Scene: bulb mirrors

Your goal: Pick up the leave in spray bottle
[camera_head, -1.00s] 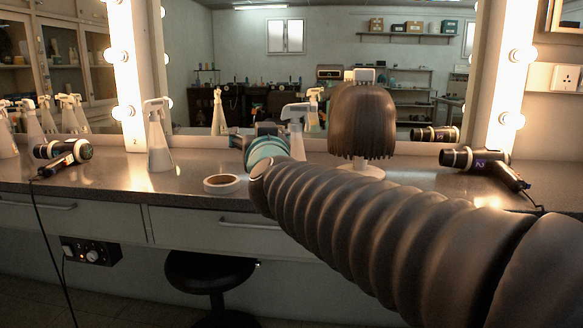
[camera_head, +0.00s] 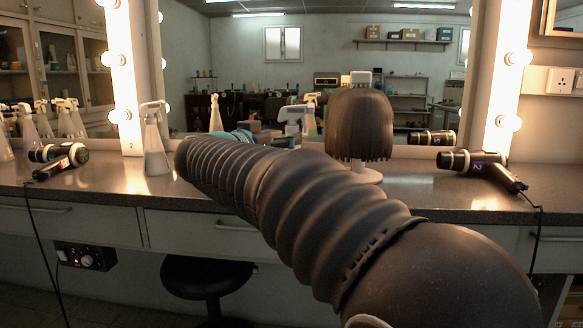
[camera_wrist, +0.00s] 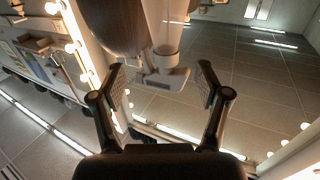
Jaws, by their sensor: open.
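A white spray bottle (camera_head: 155,145) stands upright on the counter left of my arm. Another spray bottle (camera_head: 293,122) with a pale grey head shows behind my arm, left of the brown wig; its lower part is hidden. No label is readable, so I cannot tell which is the leave in spray. In the wrist view, which is upside down, a white spray bottle (camera_wrist: 168,35) beside the wig has its head between or beyond the fingertips. My gripper (camera_wrist: 160,74) is open, with no finger visibly touching it.
The brown wig on its stand (camera_head: 360,125) is close to the bottle and also shows in the wrist view (camera_wrist: 110,25). Hairdryers lie at the left (camera_head: 58,158) and right (camera_head: 485,168). A stool (camera_head: 207,277) stands below. The lit mirror backs the counter.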

